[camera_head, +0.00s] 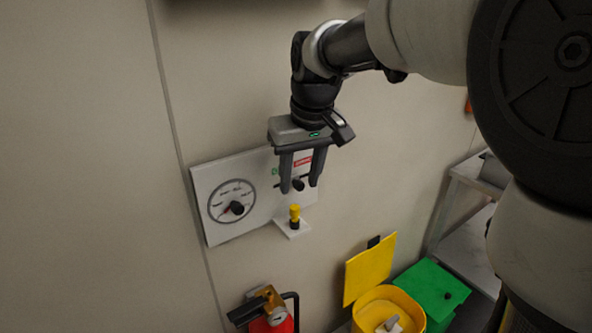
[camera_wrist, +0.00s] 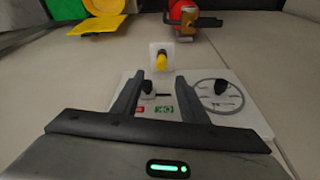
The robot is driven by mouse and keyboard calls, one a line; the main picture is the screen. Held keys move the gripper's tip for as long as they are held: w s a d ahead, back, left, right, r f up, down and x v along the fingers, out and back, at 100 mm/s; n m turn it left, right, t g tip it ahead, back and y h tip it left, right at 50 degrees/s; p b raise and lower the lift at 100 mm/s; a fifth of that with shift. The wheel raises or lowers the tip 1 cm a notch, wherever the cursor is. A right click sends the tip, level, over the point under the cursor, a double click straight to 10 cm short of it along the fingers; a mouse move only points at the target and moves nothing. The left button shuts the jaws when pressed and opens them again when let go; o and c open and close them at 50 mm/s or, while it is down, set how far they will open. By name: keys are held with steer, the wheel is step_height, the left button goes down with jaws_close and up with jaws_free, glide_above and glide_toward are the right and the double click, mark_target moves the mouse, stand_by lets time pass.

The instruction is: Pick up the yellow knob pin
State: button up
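The yellow knob pin (camera_head: 295,213) stands upright on a small white shelf (camera_head: 293,230) at the lower edge of a white wall panel (camera_head: 252,204). Its lower part is black. In the wrist view the pin (camera_wrist: 161,60) shows beyond the fingertips, about midway between them. My gripper (camera_head: 299,190) is open and empty, its fingers pointing down just above the pin in the head view. The fingers are apart from the pin; the exact distance in depth I cannot tell.
The panel carries a round dial with a black knob (camera_head: 236,208) and a second black knob (camera_head: 298,184) behind my fingers. Below are a red fire extinguisher (camera_head: 272,322), a yellow bin with raised lid (camera_head: 370,270) and a green box (camera_head: 432,288). A grey shelf unit (camera_head: 466,240) stands at right.

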mark_target(295, 207)
steer(key=x, duration=0.7)
steer(key=shift+s+a+f, duration=0.1)
steer(key=shift+s+f, duration=0.05)
steer(key=shift+f, duration=0.1)
jaws_close()
